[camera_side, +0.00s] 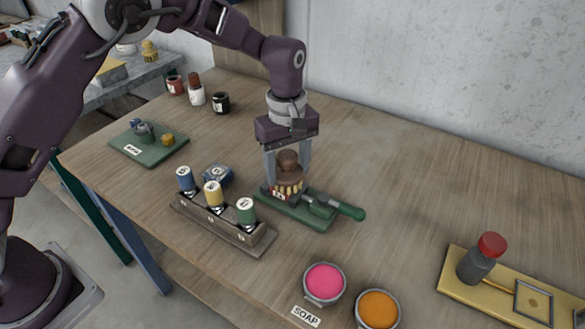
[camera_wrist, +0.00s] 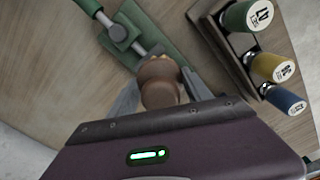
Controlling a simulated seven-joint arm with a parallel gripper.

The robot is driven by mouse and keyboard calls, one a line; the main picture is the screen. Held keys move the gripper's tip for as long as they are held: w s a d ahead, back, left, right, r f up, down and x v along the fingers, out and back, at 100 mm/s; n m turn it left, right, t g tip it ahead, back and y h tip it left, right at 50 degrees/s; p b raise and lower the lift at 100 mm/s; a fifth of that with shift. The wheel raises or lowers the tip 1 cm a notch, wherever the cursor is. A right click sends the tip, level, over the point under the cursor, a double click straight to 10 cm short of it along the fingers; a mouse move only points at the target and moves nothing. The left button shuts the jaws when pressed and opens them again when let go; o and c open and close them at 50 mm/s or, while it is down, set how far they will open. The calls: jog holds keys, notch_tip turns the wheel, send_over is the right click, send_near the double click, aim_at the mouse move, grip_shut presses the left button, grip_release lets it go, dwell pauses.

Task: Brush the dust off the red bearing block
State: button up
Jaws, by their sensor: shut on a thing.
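A brush with a round brown wooden knob (camera_side: 288,163) and pale bristles is held upright between the fingers of my gripper (camera_side: 286,174). In the wrist view, the knob (camera_wrist: 160,82) sits between both fingers (camera_wrist: 163,95). A clamp with a green handle (camera_side: 350,212) is on the plate.
Pink (camera_side: 325,280) and orange (camera_side: 378,307) bowls stand in front. A yellow tray (camera_side: 462,288) is right. Table right of the clamp is clear.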

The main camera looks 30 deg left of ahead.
jog(key=a, duration=0.3)
jog(key=shift+a, duration=0.15)
jog(key=shift+a+r, duration=0.1)
jog(key=shift+r, duration=0.05)
notch_tip(320, 180, up, 8)
dwell(0.4)
dwell(0.5)
